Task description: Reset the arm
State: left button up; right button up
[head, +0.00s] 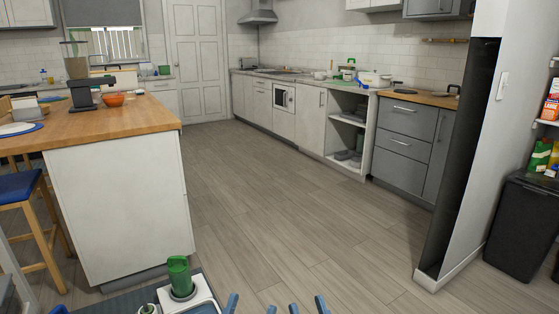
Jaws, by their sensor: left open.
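Blue fingertips rise from the bottom edge of the head view. The left pair belongs to my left gripper (251,307), which is open with nothing visible between its tips. The right pair belongs to my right gripper (307,306), whose tips also stand apart with nothing visible between them. The rest of both grippers and both arms is cut off below the frame. To the left of the grippers, a green container (178,275) stands upright on a white unit with a dark round base, apart from the fingers.
A wall end (465,170) and black bin (522,225) are right. The floor (270,200) ahead is clear.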

pick_arm(q)
notch_tip(320, 180, down, 8)
jog(key=a+f+g+y+p, duration=0.1)
jog(key=a+g+y+p, duration=0.25)
jog(key=g+p, duration=0.85)
pick_arm(e)
notch_tip(320, 180, down, 8)
jog(key=d+f+g+h+p, duration=0.1)
jog(key=d+g+h, duration=0.25)
jog(key=g, duration=0.75)
pick_arm(q)
jog(key=s+a+f+g+y+p, duration=0.1)
jog(key=s+a+g+p, duration=0.1)
jog(key=s+g+p, duration=0.2)
jog(key=s+a+f+n+g+y+p, duration=0.1)
jog(key=s+g+p, duration=0.4)
jog(key=s, duration=0.6)
jog(key=shift+s+a+f+y+p, duration=0.25)
jog(key=shift+a+f+y+p, duration=0.4)
jog(key=shift+a+p, duration=0.4)
pick_arm(e)
jog(key=s+d+f+g+h, duration=0.1)
jog(key=s+d+g, duration=0.1)
jog(key=s+g, duration=0.3)
jog(key=s+d+f+m+g+h, duration=0.1)
jog(key=s+g, duration=0.4)
jog(key=s, duration=0.5)
jog(key=shift+s+d+f+h, duration=0.3)
jog(key=shift+d+f+h, duration=0.35)
jog(key=shift+d, duration=0.35)
